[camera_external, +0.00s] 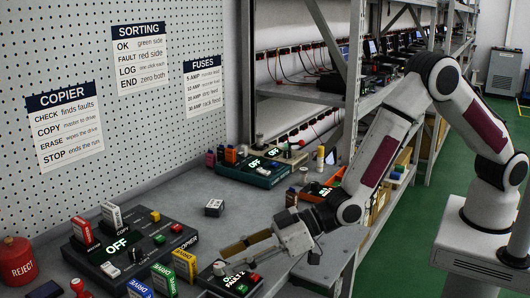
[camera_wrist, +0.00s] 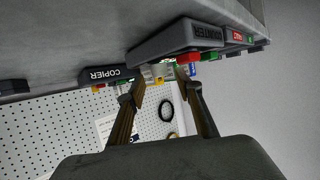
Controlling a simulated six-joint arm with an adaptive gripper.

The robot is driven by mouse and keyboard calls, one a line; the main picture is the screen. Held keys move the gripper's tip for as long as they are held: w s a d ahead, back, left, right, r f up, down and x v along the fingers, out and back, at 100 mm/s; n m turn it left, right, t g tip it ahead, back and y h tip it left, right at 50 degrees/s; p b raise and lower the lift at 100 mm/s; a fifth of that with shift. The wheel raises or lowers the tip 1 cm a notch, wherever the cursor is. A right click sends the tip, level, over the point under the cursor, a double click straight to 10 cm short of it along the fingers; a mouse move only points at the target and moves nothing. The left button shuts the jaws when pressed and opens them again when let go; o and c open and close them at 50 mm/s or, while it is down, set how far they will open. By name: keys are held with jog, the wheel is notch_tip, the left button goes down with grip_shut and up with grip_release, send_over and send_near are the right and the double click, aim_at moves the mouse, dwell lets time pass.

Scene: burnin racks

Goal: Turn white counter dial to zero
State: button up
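The counter box (camera_external: 243,282) sits at the front edge of the bench, with a green display reading FAULT 2 and a red and a green button. A small white knob (camera_external: 219,268), which looks like the white dial, stands at its left side. My gripper (camera_external: 232,248) is just above and behind the box, with its brown fingers pointing left toward the knob. In the wrist view my gripper (camera_wrist: 163,90) has its fingers spread apart. The counter box (camera_wrist: 175,42) shows upside down beyond the fingertips. I cannot see contact with the knob, and its pointer is not readable.
The copier (camera_external: 130,250), its display reading OFF, stands left of the counter with several coloured drives around it. A red REJECT bin (camera_external: 16,262) is at far left. A teal device (camera_external: 252,168) stands farther back. The middle of the bench is mostly clear.

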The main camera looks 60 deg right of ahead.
aim_at(219, 268)
jog(key=shift+x, duration=1.15)
grip_shut()
